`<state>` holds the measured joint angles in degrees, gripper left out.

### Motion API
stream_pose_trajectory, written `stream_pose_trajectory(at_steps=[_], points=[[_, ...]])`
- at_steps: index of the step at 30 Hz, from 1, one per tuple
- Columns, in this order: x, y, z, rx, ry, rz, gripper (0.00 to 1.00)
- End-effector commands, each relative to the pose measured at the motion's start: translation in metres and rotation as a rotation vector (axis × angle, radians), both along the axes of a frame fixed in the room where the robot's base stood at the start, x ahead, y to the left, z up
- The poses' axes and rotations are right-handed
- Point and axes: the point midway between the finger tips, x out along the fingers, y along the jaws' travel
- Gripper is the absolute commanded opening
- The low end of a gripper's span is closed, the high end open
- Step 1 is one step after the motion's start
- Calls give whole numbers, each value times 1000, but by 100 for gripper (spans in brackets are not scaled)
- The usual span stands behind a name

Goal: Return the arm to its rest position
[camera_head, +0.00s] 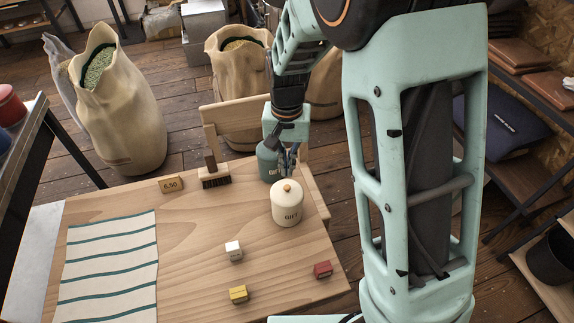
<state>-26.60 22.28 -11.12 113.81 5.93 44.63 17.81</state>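My arm (292,60) reaches down over the far right part of the wooden table (190,235). My gripper (288,165) is low over the table, beside a teal canister (267,165) and behind a cream lidded canister (287,207). My gripper partly covers the teal canister; I cannot tell whether they touch. The fingers are small, dark and partly hidden, so I cannot tell whether they are open or shut.
A brush (214,176) and a price sign (171,185) stand near the back edge. White (234,251), yellow (238,294) and red (323,269) blocks lie in front. A striped cloth (110,265) covers the left. A wooden chair (235,115) and sacks (120,110) stand behind.

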Motion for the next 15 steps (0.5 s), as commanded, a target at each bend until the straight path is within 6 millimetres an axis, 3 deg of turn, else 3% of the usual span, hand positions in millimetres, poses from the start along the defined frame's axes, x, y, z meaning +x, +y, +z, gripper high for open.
stream_pose_trajectory(at_steps=[15], points=[[0,0,-12,0,1,0,0]])
